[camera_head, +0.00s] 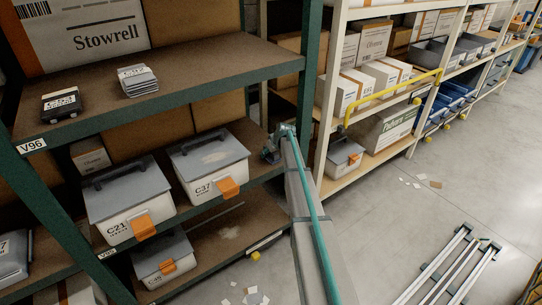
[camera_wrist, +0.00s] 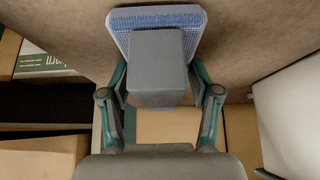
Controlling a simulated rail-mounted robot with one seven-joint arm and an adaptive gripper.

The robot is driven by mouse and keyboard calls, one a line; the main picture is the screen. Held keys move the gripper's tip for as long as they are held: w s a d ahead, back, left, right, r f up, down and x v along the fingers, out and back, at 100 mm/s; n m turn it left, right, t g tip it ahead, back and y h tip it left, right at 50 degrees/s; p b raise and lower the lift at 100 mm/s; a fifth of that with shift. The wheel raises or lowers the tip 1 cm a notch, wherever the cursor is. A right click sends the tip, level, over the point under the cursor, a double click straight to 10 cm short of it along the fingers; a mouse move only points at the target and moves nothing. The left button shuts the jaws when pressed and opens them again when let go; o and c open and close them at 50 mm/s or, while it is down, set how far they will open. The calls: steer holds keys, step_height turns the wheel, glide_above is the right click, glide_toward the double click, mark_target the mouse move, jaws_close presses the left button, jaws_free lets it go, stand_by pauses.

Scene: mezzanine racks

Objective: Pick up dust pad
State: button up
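The dust pad (camera_wrist: 157,62) has a grey block-shaped handle and a wider face with a blue and white fabric rim. It is at the top middle of the wrist view. My gripper (camera_wrist: 160,88) has one green and grey finger on each side of the handle, and both fingers look pressed against it. The handle hides part of the fingertips. In the head view my gripper (camera_head: 272,148) is small, at the right end of the middle shelf, beside the lidded box C37. The pad cannot be made out clearly there.
The box C37 (camera_head: 208,165) and box C21 (camera_head: 124,200) stand on the middle shelf (camera_head: 262,172). A green upright (camera_head: 308,80) rises close to my arm. A white rack (camera_head: 328,90) stands to the right. The aisle floor holds metal rails (camera_head: 450,265).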

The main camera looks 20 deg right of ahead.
steer(key=c, duration=0.6)
steer(key=shift+o, duration=0.2)
steer(key=shift+r, duration=0.15)
